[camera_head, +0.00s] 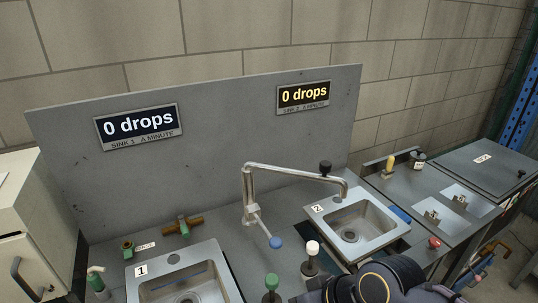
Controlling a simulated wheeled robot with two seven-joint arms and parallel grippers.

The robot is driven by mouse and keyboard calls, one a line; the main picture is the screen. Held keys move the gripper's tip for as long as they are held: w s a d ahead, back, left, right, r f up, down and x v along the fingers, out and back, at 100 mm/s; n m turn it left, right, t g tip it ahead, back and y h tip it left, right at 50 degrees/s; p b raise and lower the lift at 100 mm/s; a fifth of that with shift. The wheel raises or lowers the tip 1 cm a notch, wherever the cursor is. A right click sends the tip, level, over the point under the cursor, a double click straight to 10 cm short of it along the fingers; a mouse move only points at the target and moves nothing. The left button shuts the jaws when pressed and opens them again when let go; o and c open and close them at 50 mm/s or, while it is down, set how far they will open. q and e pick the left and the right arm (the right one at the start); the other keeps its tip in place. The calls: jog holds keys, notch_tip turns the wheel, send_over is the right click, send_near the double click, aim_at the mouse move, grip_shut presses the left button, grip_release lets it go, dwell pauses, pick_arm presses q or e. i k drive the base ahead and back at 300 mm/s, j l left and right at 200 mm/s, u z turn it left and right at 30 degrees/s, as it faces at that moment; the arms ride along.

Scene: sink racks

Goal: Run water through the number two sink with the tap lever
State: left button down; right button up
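The number two sink (361,222) is a steel basin with a "2" label, right of centre, and it looks empty. A metal tap (249,192) stands left of it, its long spout reaching right so that the end hangs over the sink's back edge. A lever with a blue knob (276,242) slants down from the tap's post. No water stream shows. My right arm is at the bottom right, in front of the sink, but its gripper fingers do not show. My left gripper is not in view.
The number one sink (190,285) is at the bottom left. Green (271,282) and white (312,248) knobs stand in front of the tap. Two signs (138,125) on the back panel (220,150) read "0 drops". A red knob (434,242) is at the right.

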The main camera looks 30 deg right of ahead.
aim_at(275, 242)
jog(key=k+z, duration=0.1)
jog(key=z, duration=0.3)
jog(key=k+z, duration=0.1)
jog(key=z, duration=0.7)
jog(key=k+z, duration=0.15)
jog(key=z, duration=0.25)
